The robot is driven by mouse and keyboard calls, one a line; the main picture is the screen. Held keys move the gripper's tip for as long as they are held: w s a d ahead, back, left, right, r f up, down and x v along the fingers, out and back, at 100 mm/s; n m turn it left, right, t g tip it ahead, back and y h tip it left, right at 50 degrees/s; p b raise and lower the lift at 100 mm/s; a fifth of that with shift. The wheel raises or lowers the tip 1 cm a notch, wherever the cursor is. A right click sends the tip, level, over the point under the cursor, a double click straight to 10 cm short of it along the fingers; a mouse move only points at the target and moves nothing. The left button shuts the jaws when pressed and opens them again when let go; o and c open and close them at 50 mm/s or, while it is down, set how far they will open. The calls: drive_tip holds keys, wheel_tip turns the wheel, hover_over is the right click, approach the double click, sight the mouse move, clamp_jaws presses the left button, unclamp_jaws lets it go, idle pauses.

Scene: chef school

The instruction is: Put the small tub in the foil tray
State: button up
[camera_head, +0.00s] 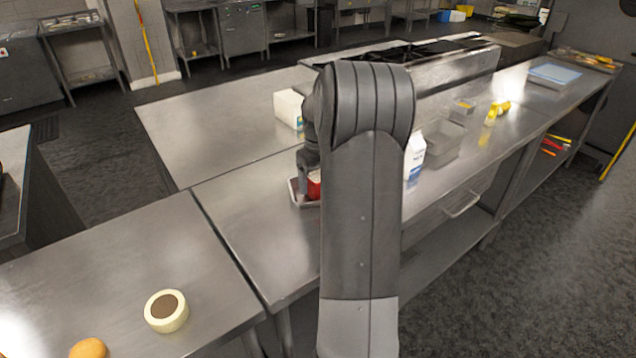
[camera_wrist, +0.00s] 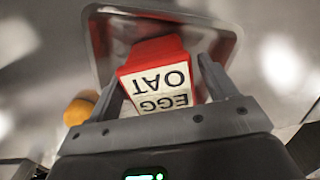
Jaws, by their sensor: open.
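The small tub (camera_wrist: 158,80) is red with a white label reading "EGG" and "OAT", upside down in the wrist view. It stands between the two fingers of my gripper (camera_wrist: 163,70), which is open around it. The silver foil tray (camera_wrist: 230,42) shows behind and around the tub. In the head view, a bit of the red tub (camera_head: 314,185) shows beside my arm, over or in the foil tray (camera_head: 296,192). My arm hides most of both. I cannot tell whether the tub rests on the tray's floor.
A white carton (camera_head: 289,108) stands behind my gripper. A round cream-rimmed item (camera_head: 166,311) and an orange ball-like item (camera_head: 89,349) are on the near-left counter. The left counter has free room.

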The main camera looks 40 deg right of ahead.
sight(317, 175)
wheel_tip(317, 175, up, 11)
drive_tip(key=shift+f, duration=0.2)
drive_tip(key=shift+a+r, duration=0.15)
drive_tip(key=shift+r, duration=0.15)
drive_tip(key=s+a+r+t+h, duration=0.1)
drive_tip(key=s+a+r, duration=0.3)
drive_tip(key=a, duration=0.5)
drive_tip(key=s+a+r+t, duration=0.1)
drive_tip(key=s+a+r, duration=0.3)
drive_tip(key=a, duration=0.6)
drive_tip(key=s+a+f+t, duration=0.1)
drive_tip(key=s+a+f, duration=0.1)
drive_tip(key=s+a, duration=0.4)
drive_tip(key=s+a+f+t+y, duration=0.1)
drive_tip(key=s+a, duration=0.4)
drive_tip(key=s, duration=0.6)
wheel_tip(317, 175, down, 2)
drive_tip(key=shift+a+f+t, duration=0.1)
drive_tip(key=shift+a+t, duration=0.25)
drive_tip(key=shift+t, duration=0.45)
